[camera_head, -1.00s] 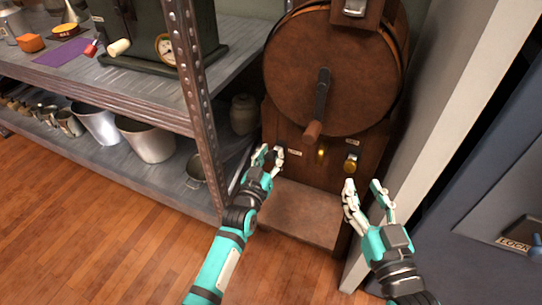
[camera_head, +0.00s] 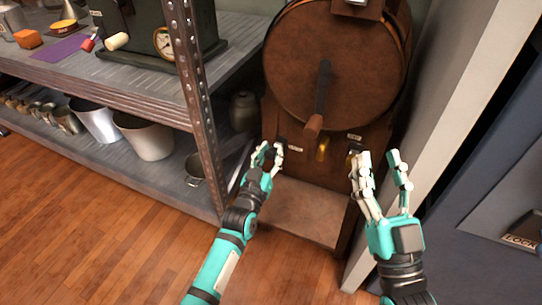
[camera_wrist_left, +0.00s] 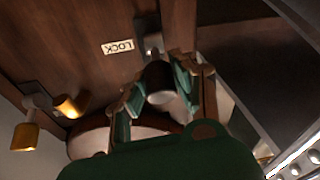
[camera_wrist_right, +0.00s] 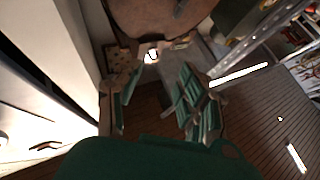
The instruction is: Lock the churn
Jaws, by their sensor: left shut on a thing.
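The churn (camera_head: 335,70) is a brown wooden machine with a large round drum and a crank handle (camera_head: 314,122). A LOCK label (camera_wrist_left: 118,47) is on its lower front panel, and it also shows in the head view (camera_head: 295,149). My left gripper (camera_head: 266,153) is shut on the lock knob (camera_wrist_left: 160,82), a dark, light-tipped knob beside that label. Its fingers mostly hide the knob in the head view. A brass knob (camera_head: 322,149) sits right of the label. My right gripper (camera_head: 381,165) is open and empty in front of the panel's right side.
A metal shelf (camera_head: 150,75) with a gauge machine (camera_head: 165,43) and several pots (camera_head: 145,138) stands left. A pale wall post (camera_head: 440,110) and a blue-grey panel (camera_head: 490,200) are at the right. Wooden floor (camera_head: 100,230) is clear in front of the shelf.

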